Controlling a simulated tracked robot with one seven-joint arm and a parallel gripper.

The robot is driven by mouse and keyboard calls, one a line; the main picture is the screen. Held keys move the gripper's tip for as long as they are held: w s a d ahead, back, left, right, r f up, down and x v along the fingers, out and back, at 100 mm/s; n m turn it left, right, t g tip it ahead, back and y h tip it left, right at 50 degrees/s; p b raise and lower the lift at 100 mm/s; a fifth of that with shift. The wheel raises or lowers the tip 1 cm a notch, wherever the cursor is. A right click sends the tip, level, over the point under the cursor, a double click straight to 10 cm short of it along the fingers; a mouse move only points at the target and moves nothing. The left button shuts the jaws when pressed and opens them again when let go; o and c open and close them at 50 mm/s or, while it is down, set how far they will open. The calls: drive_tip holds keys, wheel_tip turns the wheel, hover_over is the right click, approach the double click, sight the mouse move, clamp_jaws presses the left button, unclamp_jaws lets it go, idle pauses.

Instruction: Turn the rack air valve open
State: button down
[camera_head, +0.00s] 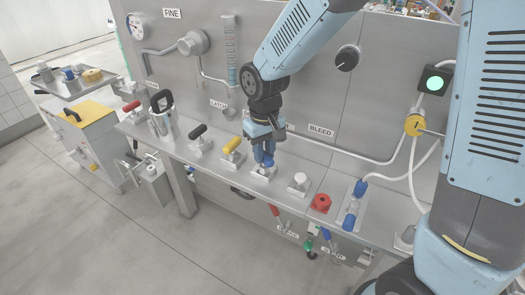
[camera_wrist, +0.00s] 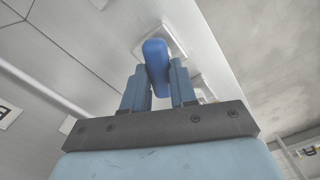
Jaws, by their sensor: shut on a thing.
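A blue valve handle (camera_head: 264,160) stands on a small pale square plate (camera_head: 263,172) on the grey counter. My gripper (camera_head: 265,143) reaches down from above and is shut on this handle. In the wrist view the handle (camera_wrist: 156,62) sits between the two blue fingers (camera_wrist: 158,88), its end showing beyond the fingertips. The plate (camera_wrist: 172,40) lies behind it. No label naming the rack air valve is readable at this handle, and its turn angle is hard to tell.
A yellow handle (camera_head: 233,145) and a black one (camera_head: 198,131) stand left of my gripper. A white knob (camera_head: 298,181) and a red knob (camera_head: 321,203) stand right. Red (camera_head: 277,213) and blue (camera_head: 326,236) levers hang below the front edge. The upright panel (camera_head: 315,105) rises behind.

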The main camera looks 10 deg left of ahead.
sight(265, 154)
drive_tip(key=n, duration=0.5)
drive_tip(key=shift+w+d+n, duration=0.1)
drive_tip(key=shift+n, duration=0.2)
idle(0.4)
drive_tip(key=c, duration=1.2)
unclamp_jaws()
drive_tip(key=shift+d, duration=0.1)
drive_tip(key=o, duration=0.3)
wheel_tip(265, 154, up, 14)
drive_tip(key=shift+f, duration=0.15)
